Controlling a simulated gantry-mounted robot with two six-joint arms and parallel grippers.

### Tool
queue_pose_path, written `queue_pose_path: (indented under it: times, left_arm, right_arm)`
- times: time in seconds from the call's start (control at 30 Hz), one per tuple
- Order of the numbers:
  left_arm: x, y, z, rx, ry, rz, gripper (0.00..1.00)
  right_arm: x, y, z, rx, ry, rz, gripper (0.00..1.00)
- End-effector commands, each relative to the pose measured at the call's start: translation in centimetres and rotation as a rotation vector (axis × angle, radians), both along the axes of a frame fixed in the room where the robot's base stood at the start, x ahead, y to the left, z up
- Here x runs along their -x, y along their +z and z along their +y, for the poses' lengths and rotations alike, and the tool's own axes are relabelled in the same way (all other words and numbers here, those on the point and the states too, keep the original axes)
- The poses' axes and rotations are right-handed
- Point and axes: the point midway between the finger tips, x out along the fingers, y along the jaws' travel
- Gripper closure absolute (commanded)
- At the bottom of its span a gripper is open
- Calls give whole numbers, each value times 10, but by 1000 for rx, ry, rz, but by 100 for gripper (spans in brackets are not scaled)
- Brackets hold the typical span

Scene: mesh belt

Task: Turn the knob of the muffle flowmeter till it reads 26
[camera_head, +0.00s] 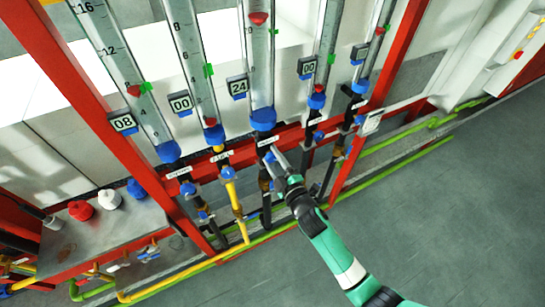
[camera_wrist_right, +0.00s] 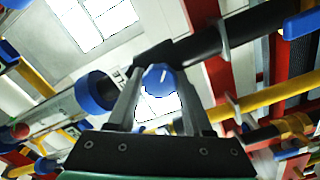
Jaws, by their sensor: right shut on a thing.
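My right gripper (camera_head: 276,156) reaches in from the lower right to the pipe under the middle flowmeter (camera_head: 262,70). In the right wrist view, its two fingers are shut on a round blue knob (camera_wrist_right: 160,77) with a white mark. The display (camera_head: 238,87) beside the middle tube reads 24. A red float (camera_head: 258,18) sits high in that tube, with a green marker on its right edge. The tag lettering by the gripper is too small to read. My left gripper is out of view.
Neighbouring flowmeters stand close on both sides, with displays reading 08 (camera_head: 123,122), 00 (camera_head: 181,103) and 00 (camera_head: 307,67). Black and yellow pipes (camera_head: 235,200) run close beside the gripper. A red frame post (camera_head: 385,90) stands to the right. Open grey floor (camera_head: 440,220) lies at lower right.

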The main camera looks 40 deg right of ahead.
Motion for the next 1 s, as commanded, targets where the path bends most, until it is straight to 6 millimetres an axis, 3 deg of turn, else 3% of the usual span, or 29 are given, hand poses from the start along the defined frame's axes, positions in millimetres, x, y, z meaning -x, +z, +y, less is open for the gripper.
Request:
queue_pose_path:
  times: [0.67, 0.7, 0.87, 1.0]
  left_arm:
    - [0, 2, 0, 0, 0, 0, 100]
    - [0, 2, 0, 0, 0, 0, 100]
    - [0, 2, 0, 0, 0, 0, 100]
    - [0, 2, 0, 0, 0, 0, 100]
  right_arm:
    - [0, 1, 0, 74, 1, 21, 100]
    - [0, 1, 0, 74, 1, 21, 48]
    - [0, 1, 0, 73, 0, 22, 19]
    - [0, 0, 0, 73, 0, 22, 19]
